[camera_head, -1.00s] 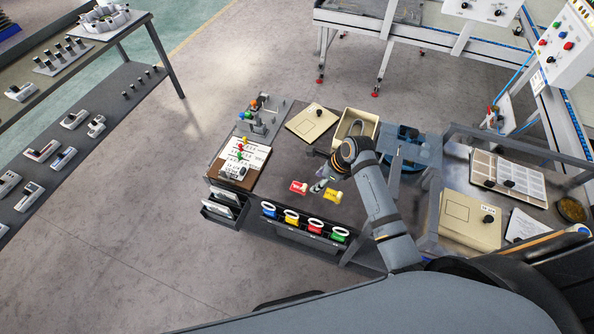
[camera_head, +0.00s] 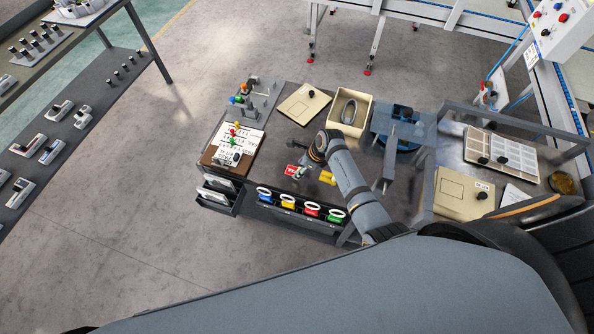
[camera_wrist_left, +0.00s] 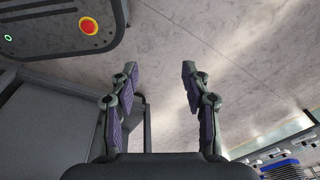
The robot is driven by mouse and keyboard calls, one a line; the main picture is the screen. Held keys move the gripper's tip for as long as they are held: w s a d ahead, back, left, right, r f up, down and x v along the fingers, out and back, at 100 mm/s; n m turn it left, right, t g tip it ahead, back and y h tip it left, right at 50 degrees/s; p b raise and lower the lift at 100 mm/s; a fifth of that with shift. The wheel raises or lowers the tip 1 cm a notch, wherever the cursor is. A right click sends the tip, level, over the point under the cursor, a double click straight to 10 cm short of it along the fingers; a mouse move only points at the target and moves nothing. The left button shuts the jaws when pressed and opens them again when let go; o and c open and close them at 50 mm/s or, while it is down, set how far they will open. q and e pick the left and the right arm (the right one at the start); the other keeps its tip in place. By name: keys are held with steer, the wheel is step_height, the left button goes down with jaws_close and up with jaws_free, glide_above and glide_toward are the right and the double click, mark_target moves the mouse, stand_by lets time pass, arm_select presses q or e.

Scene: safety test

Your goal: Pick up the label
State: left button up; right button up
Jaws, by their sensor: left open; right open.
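A red label-like piece (camera_head: 291,170) with white marks lies on the dark workbench, in the head view. A yellow piece (camera_head: 327,177) lies to its right, partly behind my right arm. My right gripper (camera_head: 302,169) is just right of the red piece, over or beside it; whether it touches is too small to tell. It is open, with nothing clearly held. My left gripper (camera_wrist_left: 161,80) shows in the left wrist view, open and empty over bare floor. It does not show in the head view.
Blue, yellow, red and green ringed items (camera_head: 288,203) line the bench's front edge. A cream bin (camera_head: 365,108) and a flat beige panel (camera_head: 304,103) stand behind. A board with colored knobs (camera_head: 236,142) is at left. Open floor (camera_head: 120,215) lies left of the bench.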

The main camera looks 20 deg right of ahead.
steer(key=shift+w+a+f, duration=0.2)
steer(key=shift+w+f, duration=0.05)
steer(key=shift+f, duration=0.3)
steer(key=shift+s, duration=0.1)
steer(key=c, duration=0.6)
steer(key=shift+c, duration=0.9)
arm_select(q)
steer(key=shift+s+f, duration=0.15)
steer(key=shift+s, duration=0.65)
